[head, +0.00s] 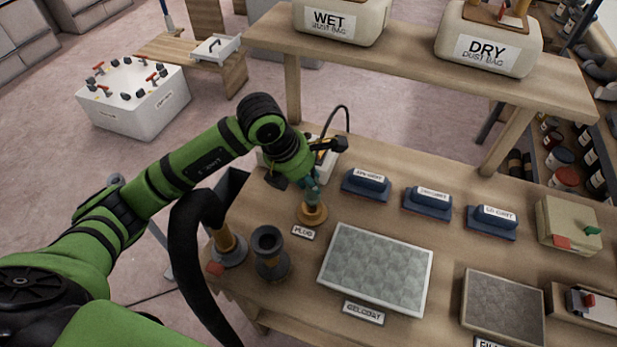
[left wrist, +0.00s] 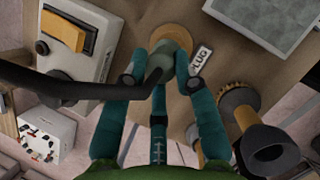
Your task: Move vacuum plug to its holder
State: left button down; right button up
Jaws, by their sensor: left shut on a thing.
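The round wooden holder (head: 312,214) stands on the workbench behind a label reading PLUG (head: 303,233). My left gripper (head: 313,188) points down right over the holder. In the left wrist view, its teal fingers (left wrist: 158,82) are shut on the grey-green vacuum plug (left wrist: 160,62). A black cable (left wrist: 100,88) runs from the plug to the left. The plug's tip is over the wooden holder (left wrist: 174,40); I cannot tell whether it is seated in it or just above. My right gripper is not in view.
A dark hose fitting (head: 270,262) and another fitting (head: 228,245) stand left of the holder. A gelcoat panel (head: 375,270) lies to the right. Several blue sanding blocks (head: 366,184) sit behind it. A switch box (left wrist: 72,40) stands close to the gripper.

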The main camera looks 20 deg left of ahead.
pick_arm(q)
jog(key=shift+f+b, duration=1.45)
jog(key=shift+f, duration=0.05)
jog(key=c, duration=0.9)
grip_release()
